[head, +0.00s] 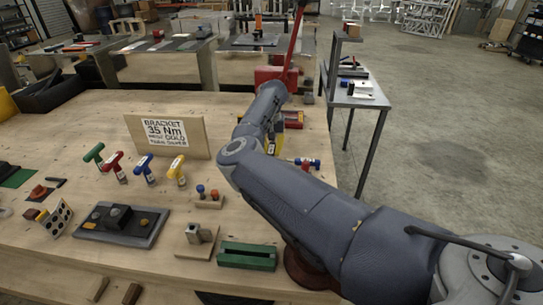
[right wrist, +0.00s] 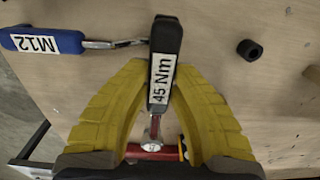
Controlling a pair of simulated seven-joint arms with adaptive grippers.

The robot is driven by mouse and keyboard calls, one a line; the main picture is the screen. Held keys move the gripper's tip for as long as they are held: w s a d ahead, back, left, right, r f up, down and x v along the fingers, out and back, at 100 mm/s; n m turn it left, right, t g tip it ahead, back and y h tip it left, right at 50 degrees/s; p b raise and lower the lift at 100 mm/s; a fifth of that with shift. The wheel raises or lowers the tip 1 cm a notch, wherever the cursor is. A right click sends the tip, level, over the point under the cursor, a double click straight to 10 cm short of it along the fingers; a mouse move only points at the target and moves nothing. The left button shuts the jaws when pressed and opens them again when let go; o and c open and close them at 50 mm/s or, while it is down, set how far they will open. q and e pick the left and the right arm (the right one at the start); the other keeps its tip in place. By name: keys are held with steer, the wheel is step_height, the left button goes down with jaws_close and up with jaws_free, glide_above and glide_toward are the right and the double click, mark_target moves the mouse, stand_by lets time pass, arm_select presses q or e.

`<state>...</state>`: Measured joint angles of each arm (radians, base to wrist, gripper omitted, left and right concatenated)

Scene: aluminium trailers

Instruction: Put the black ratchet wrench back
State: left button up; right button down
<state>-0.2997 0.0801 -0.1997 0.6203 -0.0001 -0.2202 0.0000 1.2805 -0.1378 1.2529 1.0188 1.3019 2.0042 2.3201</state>
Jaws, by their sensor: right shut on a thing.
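The black ratchet wrench (right wrist: 164,48), with a white "45 Nm" label on its handle, is between the yellow fingers of my right gripper (right wrist: 160,85) in the right wrist view. The fingers are shut on the handle. Its metal shaft runs down between them towards a red part (right wrist: 150,152); whether they touch is unclear. In the head view my right gripper (head: 273,143) is mostly hidden behind my arm, over the right side of the bench, and the wrench cannot be made out. My left gripper is not in view.
A blue-handled M12 wrench (right wrist: 42,41) lies left of the black handle, its metal end close to it. A bracket sign (head: 167,137) stands on the wooden bench behind several coloured T-handles. A green block (head: 247,256) and dark tray (head: 120,224) lie in front.

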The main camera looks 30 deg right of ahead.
steer(key=shift+f, duration=1.4)
steer(key=c, duration=1.3)
jaws_free()
step_height(320, 180, up, 12)
steer(key=shift+r, duration=0.1)
